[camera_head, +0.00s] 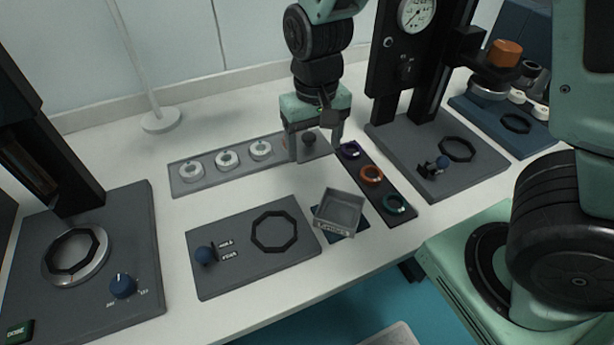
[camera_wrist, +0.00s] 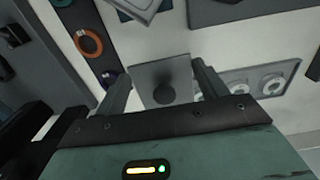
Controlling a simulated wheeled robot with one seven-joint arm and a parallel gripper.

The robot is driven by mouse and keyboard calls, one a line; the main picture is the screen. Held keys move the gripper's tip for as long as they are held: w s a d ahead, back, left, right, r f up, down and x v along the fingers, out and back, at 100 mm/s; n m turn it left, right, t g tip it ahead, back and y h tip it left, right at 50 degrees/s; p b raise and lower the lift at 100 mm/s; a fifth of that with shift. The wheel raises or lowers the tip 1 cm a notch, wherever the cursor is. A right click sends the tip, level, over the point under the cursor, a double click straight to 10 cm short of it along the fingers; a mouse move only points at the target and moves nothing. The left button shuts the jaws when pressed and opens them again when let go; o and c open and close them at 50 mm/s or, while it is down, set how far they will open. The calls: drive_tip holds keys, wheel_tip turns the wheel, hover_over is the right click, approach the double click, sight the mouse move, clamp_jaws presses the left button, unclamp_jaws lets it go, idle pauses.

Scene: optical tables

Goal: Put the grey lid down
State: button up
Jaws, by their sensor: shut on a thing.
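My gripper (camera_head: 315,148) is shut on the grey lid (camera_head: 319,150), a flat square plate with a dark round knob. In the wrist view the lid (camera_wrist: 148,73) lies between the two fingers of my gripper (camera_wrist: 163,80), knob towards the camera. The lid is over or at the right end of the grey strip with white round parts; I cannot tell whether it touches anything below. An open grey box (camera_head: 340,211) stands tilted in the picture to the front right of the lid, on a dark blue pad.
The grey strip (camera_head: 187,188) holds white round parts, left of my gripper. A dark strip (camera_head: 384,186) with purple, orange and teal rings lies to the right. A plate with an octagonal ring (camera_head: 225,283) lies in front. White table (camera_head: 170,228) is bare between them.

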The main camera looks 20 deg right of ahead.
sight(314, 185)
wheel_tip(314, 185, down, 9)
drive_tip(key=shift+r+b, duration=0.1)
drive_tip(key=shift+b, duration=0.2)
drive_tip(key=shift+f, duration=0.2)
drive_tip(key=o, duration=1)
